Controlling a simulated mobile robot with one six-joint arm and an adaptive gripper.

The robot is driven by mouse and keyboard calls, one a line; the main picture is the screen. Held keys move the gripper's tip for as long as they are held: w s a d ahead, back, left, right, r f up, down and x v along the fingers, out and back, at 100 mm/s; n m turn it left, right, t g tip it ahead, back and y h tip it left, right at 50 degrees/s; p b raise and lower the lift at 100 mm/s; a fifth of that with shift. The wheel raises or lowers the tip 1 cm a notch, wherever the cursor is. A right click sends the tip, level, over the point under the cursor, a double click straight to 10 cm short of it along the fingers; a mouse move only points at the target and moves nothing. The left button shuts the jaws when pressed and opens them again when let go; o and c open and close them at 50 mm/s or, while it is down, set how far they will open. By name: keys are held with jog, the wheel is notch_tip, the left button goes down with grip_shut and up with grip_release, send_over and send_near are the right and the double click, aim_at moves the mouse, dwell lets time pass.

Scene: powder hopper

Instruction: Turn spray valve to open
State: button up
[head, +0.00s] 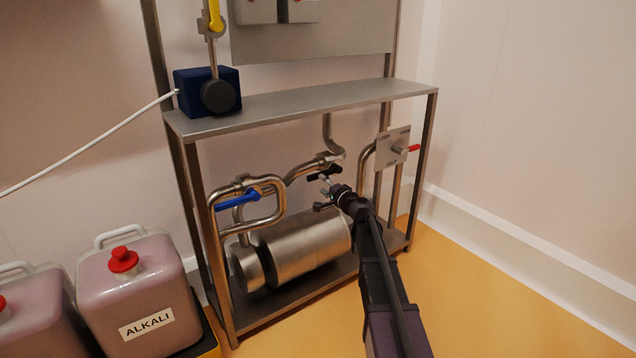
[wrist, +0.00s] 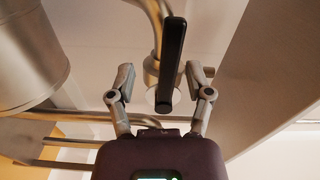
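A valve with a black lever handle (head: 325,173) sits on the steel pipework under the shelf; I cannot read a label naming it the spray valve. In the wrist view the black handle (wrist: 174,55) stands upright, between and in front of the fingers. My gripper (head: 322,194) is just below this handle in the head view. It is open in the wrist view (wrist: 160,82), with a finger on each side of the handle and a gap visible on both sides. Nothing is held. I cannot tell how deep the handle lies between the fingertips.
A blue lever (head: 238,199) is on the left pipe loop. A red handle (head: 413,148) is on a labelled plate (head: 393,146) at right. A steel cylinder (head: 305,250) lies below. The steel shelf (head: 300,100) is above. An ALKALI canister (head: 135,290) stands left. Floor at right is clear.

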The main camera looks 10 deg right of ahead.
jog(key=v, duration=0.7)
jog(key=shift+s, duration=0.4)
